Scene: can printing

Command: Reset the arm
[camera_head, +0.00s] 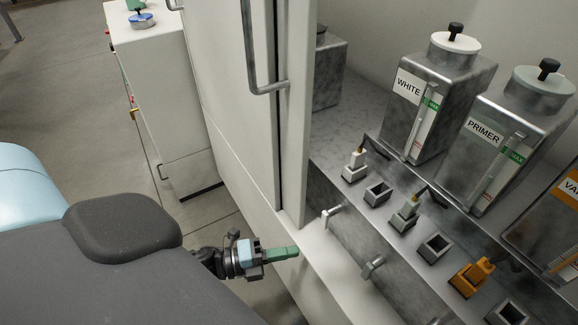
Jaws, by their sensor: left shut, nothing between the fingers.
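My left gripper (281,254) shows in the lower middle of the head view, with green fingers and a dark wrist. Its fingers are shut with nothing between them. It is in front of the white cabinet's lower ledge (317,262), below the edge of the door. It looks close to the ledge, but I cannot tell whether it touches. My dark arm link fills the lower left. My right gripper is not in view.
Metal tanks labelled WHITE (439,95) and PRIMER (497,145) stand in the cabinet at the right, with nozzles and square sockets (377,193) before them. A tall white door (297,120) with a handle stands at centre. A white machine (160,90) stands behind left. Grey floor is open at far left.

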